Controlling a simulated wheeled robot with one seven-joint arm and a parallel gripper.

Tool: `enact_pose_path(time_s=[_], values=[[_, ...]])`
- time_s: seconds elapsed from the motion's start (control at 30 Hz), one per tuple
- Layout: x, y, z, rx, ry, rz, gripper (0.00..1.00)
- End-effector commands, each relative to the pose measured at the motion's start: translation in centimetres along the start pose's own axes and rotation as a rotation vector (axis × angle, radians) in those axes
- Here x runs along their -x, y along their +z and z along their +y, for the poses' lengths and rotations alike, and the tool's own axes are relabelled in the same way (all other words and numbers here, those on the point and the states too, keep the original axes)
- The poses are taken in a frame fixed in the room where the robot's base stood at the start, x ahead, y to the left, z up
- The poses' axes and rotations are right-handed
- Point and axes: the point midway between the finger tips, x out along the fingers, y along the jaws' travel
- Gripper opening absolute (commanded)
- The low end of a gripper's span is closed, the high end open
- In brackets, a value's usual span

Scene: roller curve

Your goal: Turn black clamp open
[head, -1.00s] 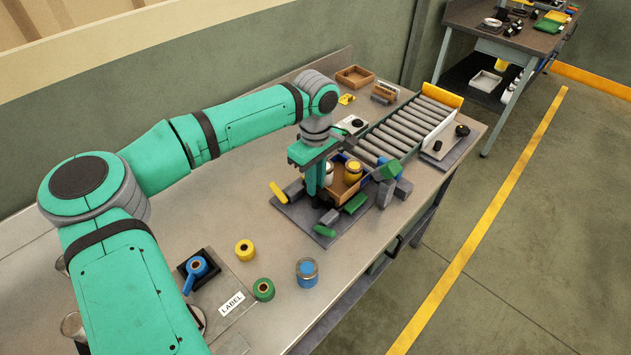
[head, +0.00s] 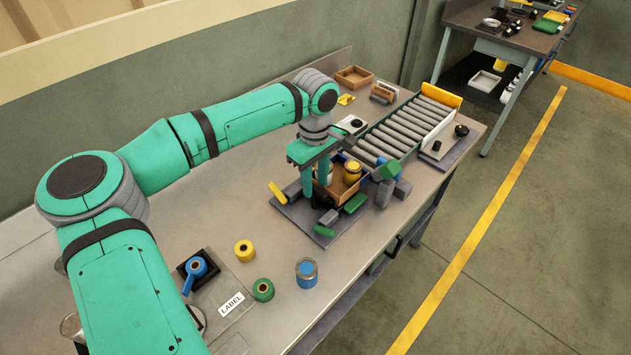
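A grey fixture plate (head: 292,215) on the bench carries several blocks and coloured handles around a brown box (head: 346,190). My gripper (head: 314,194) points down at the left side of this box. Its two green fingers show apart, with a gap between them. Dark parts (head: 327,217) sit low on the plate beside the fingertips. I cannot tell for sure which of them is the black clamp, or whether the fingers touch it. The fingers hide part of that spot.
A yellow can (head: 352,173) stands in the box. A yellow handle (head: 277,193) is to the left, green handles (head: 324,231) in front. A roller conveyor (head: 410,125) runs behind.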

Motion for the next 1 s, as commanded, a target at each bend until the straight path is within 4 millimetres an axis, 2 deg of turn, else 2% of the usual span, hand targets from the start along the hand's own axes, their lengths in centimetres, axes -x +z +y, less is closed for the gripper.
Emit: enact_pose_path(time_s=[0.17,0.4,0.6,0.77,1.0], values=[[2.4,-0.1,0.0,0.001,0.002,0.004,0.33],[6.9,-0.1,0.0,0.000,0.001,0.003,0.33],[9.6,0.0,0.0,-0.001,0.001,0.002,0.33],[10.4,0.0,0.1,-0.001,0.001,0.001,0.33],[10.6,0.1,0.1,-0.001,0.001,0.001,0.33]])
